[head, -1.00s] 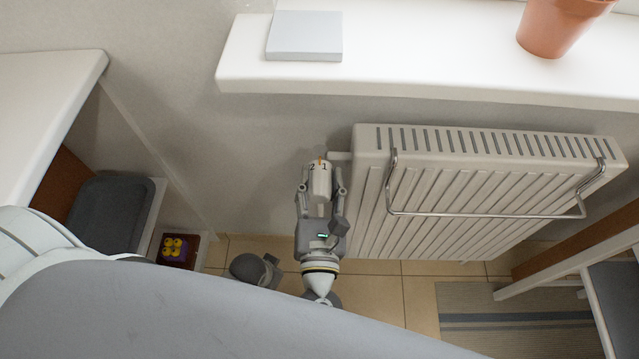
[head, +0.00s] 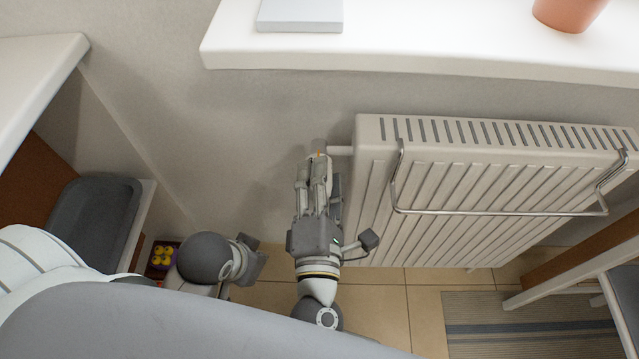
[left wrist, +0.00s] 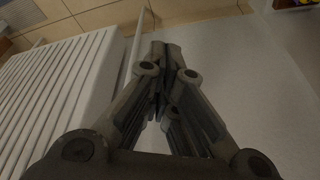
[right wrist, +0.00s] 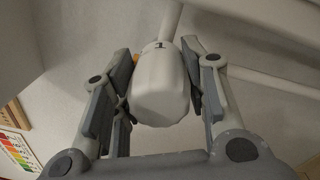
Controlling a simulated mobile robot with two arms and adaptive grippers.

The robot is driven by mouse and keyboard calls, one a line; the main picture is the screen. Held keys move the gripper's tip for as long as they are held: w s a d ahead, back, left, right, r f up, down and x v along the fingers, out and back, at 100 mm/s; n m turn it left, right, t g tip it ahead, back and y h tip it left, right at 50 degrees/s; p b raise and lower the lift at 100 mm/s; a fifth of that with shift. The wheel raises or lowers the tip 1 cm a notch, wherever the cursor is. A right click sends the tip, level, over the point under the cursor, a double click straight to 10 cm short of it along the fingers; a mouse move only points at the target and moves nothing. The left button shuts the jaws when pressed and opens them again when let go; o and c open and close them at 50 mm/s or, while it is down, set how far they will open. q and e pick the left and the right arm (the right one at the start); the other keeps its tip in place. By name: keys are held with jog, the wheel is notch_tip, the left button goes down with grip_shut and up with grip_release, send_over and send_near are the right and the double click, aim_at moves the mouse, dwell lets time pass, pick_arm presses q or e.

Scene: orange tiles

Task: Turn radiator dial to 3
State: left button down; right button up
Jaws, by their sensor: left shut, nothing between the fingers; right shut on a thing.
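The white radiator dial (right wrist: 160,92) sits between the fingers of my right gripper (right wrist: 160,88), which is shut on its sides. A "1" shows on its collar in the right wrist view, with an orange mark to the left. In the head view the fingers of my right gripper (head: 316,180) cover most of the dial (head: 319,147); its numbers cannot be read there. The dial is at the left end of the radiator (head: 480,190). My left gripper (left wrist: 168,55) is shut and empty; in the head view it (head: 250,262) is low, left of the right gripper.
A metal towel rail (head: 500,212) runs across the radiator's front. A white windowsill (head: 400,50) juts out above. Left are a counter (head: 40,65) and a grey bin (head: 95,220). Bare wall lies left of the dial.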

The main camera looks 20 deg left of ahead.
jog(key=shift+f+m, duration=0.25)
jog(key=shift+m, duration=0.25)
jog(key=m+b, duration=0.2)
jog(key=m, duration=0.1)
jog(key=shift+m+b, duration=0.35)
jog(key=shift+m, duration=0.05)
pick_arm(q)
jog(key=w+d+r+t+h, duration=0.1)
jog(key=w+d+r+t, duration=0.1)
jog(key=w, duration=0.4)
jog(key=w+d+r+t, duration=0.2)
jog(key=w+t, duration=0.3)
jog(key=w, duration=0.1)
jog(key=shift+r+h, duration=0.4)
pick_arm(e)
jog(key=o, duration=1)
jog(key=shift+r, duration=0.1)
jog(key=v, duration=1.2)
jog(key=shift+a, duration=0.1)
